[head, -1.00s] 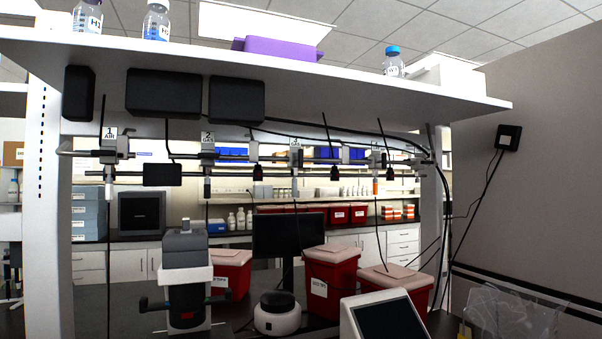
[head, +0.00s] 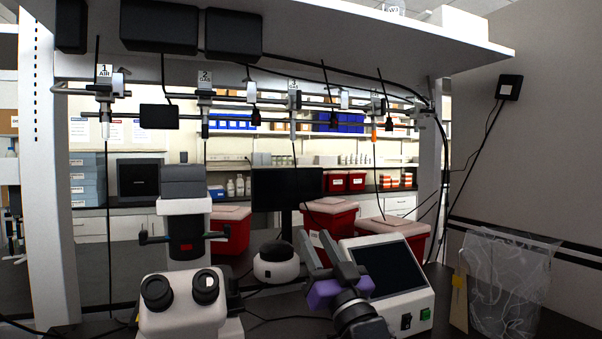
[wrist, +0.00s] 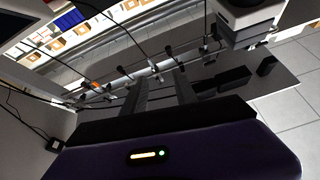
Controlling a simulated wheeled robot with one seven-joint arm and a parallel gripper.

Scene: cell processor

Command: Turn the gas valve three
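Gas valve three (head: 294,96) is a small grey fitting under a white label marked 3, on the metal rail below the shelf, right of the middle in the head view. My gripper (head: 316,240) is purple with two dark fingers and sits well below the valve, near the bench, pointing upward. The fingers stand apart with nothing between them in the wrist view (wrist: 160,78). The wrist view is tilted and shows the rail beyond the fingers; which valve is which cannot be told there.
Valves one (head: 105,88) and two (head: 205,95) share the rail to the left. A microscope (head: 185,295), a round white device (head: 276,264), a screen device (head: 390,275) and red bins (head: 330,217) crowd the bench. The shelf (head: 350,40) overhangs the rail.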

